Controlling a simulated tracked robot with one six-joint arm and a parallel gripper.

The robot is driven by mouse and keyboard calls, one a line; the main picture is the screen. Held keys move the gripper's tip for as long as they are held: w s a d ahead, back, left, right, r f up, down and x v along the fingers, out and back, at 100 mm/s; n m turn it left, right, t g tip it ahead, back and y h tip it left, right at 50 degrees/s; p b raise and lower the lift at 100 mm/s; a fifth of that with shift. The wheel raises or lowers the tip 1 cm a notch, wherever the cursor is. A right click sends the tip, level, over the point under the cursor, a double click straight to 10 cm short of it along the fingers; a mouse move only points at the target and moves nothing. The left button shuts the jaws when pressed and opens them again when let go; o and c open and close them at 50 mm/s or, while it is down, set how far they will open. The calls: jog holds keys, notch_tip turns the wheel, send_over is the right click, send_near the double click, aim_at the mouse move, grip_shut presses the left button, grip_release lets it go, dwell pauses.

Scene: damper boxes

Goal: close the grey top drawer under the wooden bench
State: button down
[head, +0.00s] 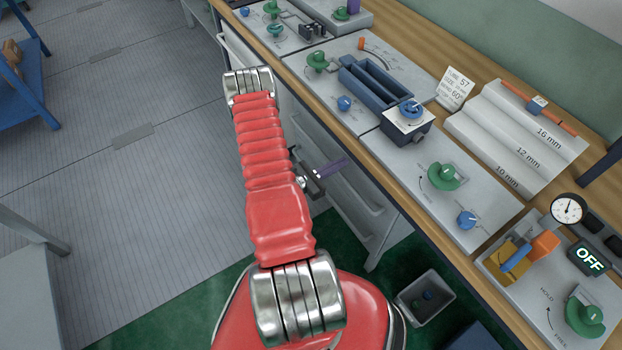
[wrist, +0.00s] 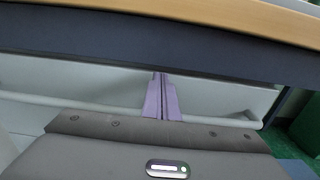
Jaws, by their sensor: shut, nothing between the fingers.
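The wooden bench (head: 425,207) runs diagonally down the right side of the head view, with grey drawers under it. The grey top drawer (head: 347,188) is partly hidden by my arm and gripper. In the wrist view its pale grey front (wrist: 85,80) spans the picture, with a long handle lip below, under the dark rail and wooden edge. How far it stands out is hard to tell. My gripper (head: 340,165) is at the drawer, its purple fingers together and empty. In the wrist view the fingertips (wrist: 160,77) point at the front; contact cannot be told.
Test panels with green and blue knobs (head: 443,176) cover the bench top. A small grey bin (head: 426,297) stands on the green floor below the bench. Blue shelving (head: 30,70) stands at far left. The grey floor between is clear.

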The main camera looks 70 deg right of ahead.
jog(key=v, duration=1.3)
jog(key=shift+f, duration=0.1)
dwell(0.5)
